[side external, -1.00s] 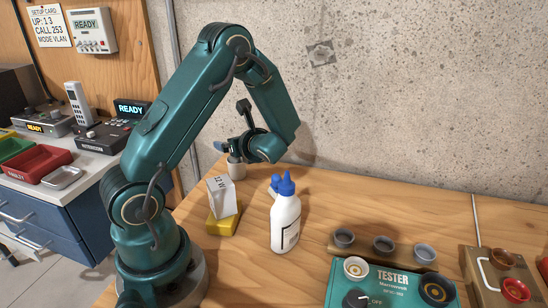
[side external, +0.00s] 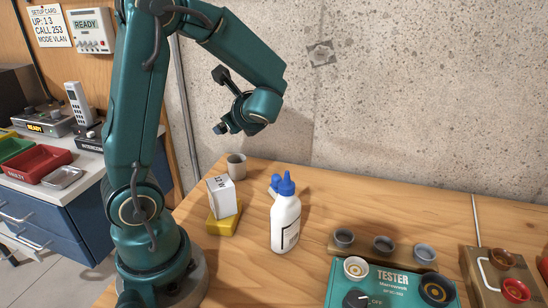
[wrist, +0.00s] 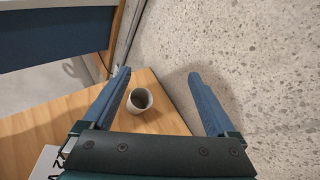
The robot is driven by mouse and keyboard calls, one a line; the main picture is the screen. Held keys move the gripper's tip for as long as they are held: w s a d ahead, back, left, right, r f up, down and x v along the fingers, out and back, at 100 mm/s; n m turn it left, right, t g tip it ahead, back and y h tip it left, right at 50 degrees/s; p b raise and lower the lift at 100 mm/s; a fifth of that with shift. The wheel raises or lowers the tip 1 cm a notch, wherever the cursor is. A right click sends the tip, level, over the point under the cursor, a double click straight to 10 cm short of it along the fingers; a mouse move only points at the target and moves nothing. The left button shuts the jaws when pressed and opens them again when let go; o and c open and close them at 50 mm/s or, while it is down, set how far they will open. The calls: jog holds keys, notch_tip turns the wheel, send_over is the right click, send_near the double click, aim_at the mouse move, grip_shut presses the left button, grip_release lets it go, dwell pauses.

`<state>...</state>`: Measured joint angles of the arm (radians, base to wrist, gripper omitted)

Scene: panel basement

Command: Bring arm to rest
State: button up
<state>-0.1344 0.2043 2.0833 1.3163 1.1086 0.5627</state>
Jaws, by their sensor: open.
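My gripper (side external: 220,130) is in the air above the back left part of the wooden bench (side external: 330,185), near the concrete wall. In the wrist view my gripper (wrist: 164,80) has its two blue fingers spread wide apart, with nothing held between them. A small grey cup (side external: 236,166) stands upright on the bench below it. The cup also shows in the wrist view (wrist: 139,100), between the fingers but farther away, near the bench edge.
A white box (side external: 221,195) sits on a yellow block (side external: 222,222). Beside it stands a white bottle with a blue cap (side external: 285,222). A green tester (side external: 390,285) and a rack of small cups (side external: 383,245) are at right. The concrete wall (side external: 420,90) closes the back.

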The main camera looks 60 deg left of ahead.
jog(key=s+d+n+t+h, duration=0.2)
jog(key=d+n+h, duration=0.4)
jog(key=d, duration=0.6)
jog(key=s+d+n+t+h, duration=0.2)
jog(key=s+d+n+h, duration=0.2)
jog(key=d, duration=0.8)
jog(key=n+h, duration=0.2)
jog(key=n, duration=0.1)
jog(key=shift+s+t, duration=0.15)
jog(key=shift+t, duration=0.25)
